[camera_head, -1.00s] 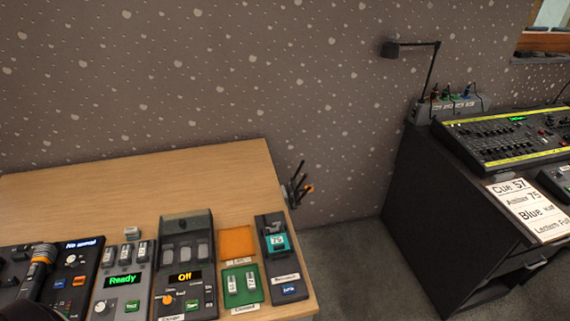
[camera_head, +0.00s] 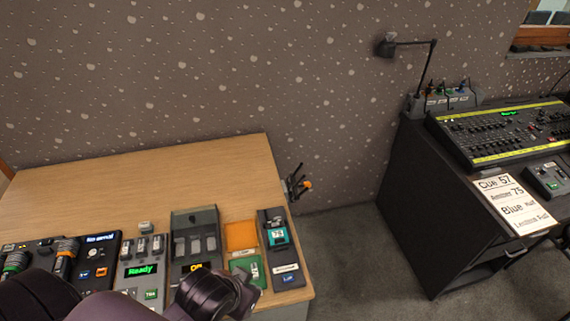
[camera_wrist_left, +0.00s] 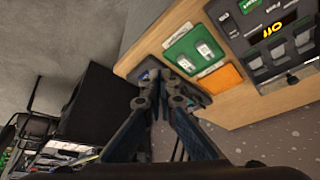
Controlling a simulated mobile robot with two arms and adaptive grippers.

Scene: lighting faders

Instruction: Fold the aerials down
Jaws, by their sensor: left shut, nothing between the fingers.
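A "No signal" unit (camera_head: 93,262) lies at the left of the wooden desk, beside handheld microphones (camera_head: 65,258) with orange and green bands. My left arm crosses the lower edge of the head view and hides the fronts of several units. My left gripper (camera_wrist_left: 163,78) is shut and empty in the left wrist view, over the end of the desk close to the green tray (camera_wrist_left: 189,62). Its fingers cover most of the unit with the teal screen (camera_head: 278,236). My right gripper is not in view.
A "Ready" unit (camera_head: 141,270), a unit with a yellow display (camera_head: 194,218) and an orange tray (camera_head: 240,235) line the desk front. The desk's back (camera_head: 150,180) is clear. A dark holder (camera_head: 295,184) sticks out at its right edge. A black cabinet (camera_head: 430,210) stands across a floor gap.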

